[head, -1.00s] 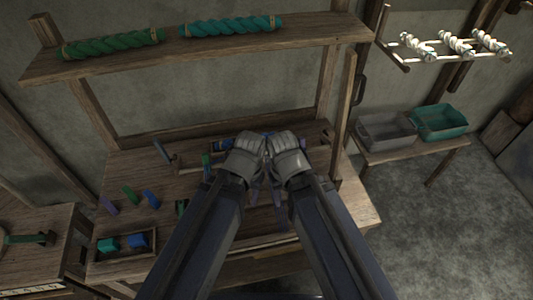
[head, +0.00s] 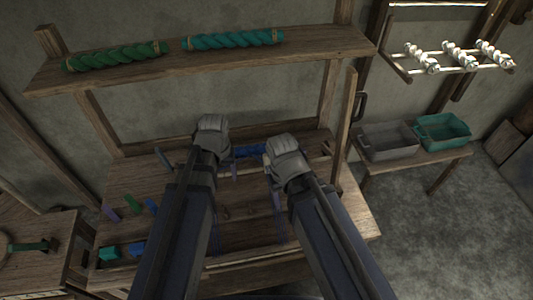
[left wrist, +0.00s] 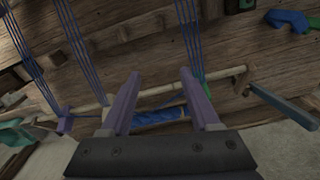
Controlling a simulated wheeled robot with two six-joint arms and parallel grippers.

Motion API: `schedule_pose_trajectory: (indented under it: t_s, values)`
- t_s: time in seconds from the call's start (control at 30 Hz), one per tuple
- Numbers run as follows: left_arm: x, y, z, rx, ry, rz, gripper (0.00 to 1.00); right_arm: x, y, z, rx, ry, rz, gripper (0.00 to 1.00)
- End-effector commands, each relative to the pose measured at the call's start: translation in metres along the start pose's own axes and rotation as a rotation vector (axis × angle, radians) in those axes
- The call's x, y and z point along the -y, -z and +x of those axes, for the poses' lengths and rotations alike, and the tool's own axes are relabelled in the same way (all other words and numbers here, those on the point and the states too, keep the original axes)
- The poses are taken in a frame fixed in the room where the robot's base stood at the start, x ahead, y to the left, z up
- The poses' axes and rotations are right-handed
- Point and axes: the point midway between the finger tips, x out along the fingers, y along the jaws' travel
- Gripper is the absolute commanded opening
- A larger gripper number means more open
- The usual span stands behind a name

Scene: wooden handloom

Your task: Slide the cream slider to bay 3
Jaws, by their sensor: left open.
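My left gripper (left wrist: 160,76) is open in the left wrist view, with its two purple fingers apart and nothing gripped. Beyond them, a blue twisted roll (left wrist: 160,116) and a pale rod (left wrist: 228,75) cross the view. In the head view my left gripper (head: 212,125) is over the loom's back part, left of the blue roll (head: 250,152). My right gripper (head: 287,158) is right of that roll; its fingers are hidden. I cannot make out the cream slider for certain in either view; my arms cover much of the loom, and the bays cannot be told apart.
Blue threads (left wrist: 80,45) run across the loom in the left wrist view. Small green (head: 132,205) and blue pieces lie on the left of the bench. A shelf (head: 300,50) with green and teal rolls is above. A grey bin (head: 388,142) and a teal bin (head: 442,132) stand right.

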Motion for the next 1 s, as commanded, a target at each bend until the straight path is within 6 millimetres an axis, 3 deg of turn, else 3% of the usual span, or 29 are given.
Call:
schedule_pose_trajectory:
  t_s: [0.03, 0.27, 0.5, 0.7, 1.0]
  values:
    - [-0.006, 0.021, -0.001, 0.000, -0.004, -0.020, 0.62, 0.000, 0.000, -0.002, 0.000, 0.000, 0.000, 0.62]
    - [-0.047, 0.077, 0.001, 0.014, -0.010, -0.100, 0.62, 0.000, 0.000, -0.003, 0.000, 0.000, 0.000, 0.62]
    - [-0.111, 0.128, 0.003, 0.036, -0.006, -0.169, 0.62, 0.000, 0.000, -0.003, 0.000, 0.000, 0.000, 0.62]
    - [-0.134, 0.139, 0.003, 0.046, -0.002, -0.197, 0.62, 0.000, 0.000, -0.003, 0.000, 0.000, 0.000, 0.62]
    - [-0.134, 0.137, 0.009, 0.046, -0.002, -0.199, 0.62, 0.000, 0.000, 0.003, 0.000, 0.000, 0.000, 0.62]
